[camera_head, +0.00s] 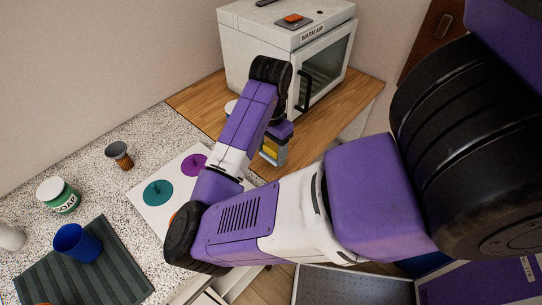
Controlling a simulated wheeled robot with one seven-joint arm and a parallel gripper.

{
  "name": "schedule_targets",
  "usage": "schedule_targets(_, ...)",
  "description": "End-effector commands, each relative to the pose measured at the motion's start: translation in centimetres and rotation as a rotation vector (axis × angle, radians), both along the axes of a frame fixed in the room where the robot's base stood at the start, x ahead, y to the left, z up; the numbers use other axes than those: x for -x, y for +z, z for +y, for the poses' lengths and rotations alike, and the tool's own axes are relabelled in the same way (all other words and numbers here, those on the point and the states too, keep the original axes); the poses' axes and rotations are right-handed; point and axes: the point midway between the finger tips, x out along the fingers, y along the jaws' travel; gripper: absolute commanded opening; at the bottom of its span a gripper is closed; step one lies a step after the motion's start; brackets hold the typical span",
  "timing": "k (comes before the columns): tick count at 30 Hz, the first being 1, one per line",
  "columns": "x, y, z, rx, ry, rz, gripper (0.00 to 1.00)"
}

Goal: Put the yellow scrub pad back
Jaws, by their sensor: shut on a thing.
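My gripper (276,148) hangs over the front edge of the wooden counter section, pointing down. It is shut on a small yellow thing, which looks like the yellow scrub pad (270,149). The gripper body hides part of the pad. The pad appears to be held above the counter, though its exact height is hard to tell.
A white cabinet labelled "WARM AIR" (245,42) stands behind the gripper. A white board (144,205) with teal and purple discs lies left of my arm.

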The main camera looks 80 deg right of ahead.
Motion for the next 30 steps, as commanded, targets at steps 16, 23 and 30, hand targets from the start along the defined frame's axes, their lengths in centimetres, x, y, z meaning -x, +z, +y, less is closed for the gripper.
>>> schedule_targets(16, 0.1, -3.1, 0.0, 0.0, 0.0, 0.002, 0.25)
schedule_targets(23, 0.0, -3.1, 0.0, 0.0, 0.0, 0.001, 0.84)
schedule_targets(30, 0.0, -3.1, 0.0, -0.001, 0.0, 0.001, 0.84)
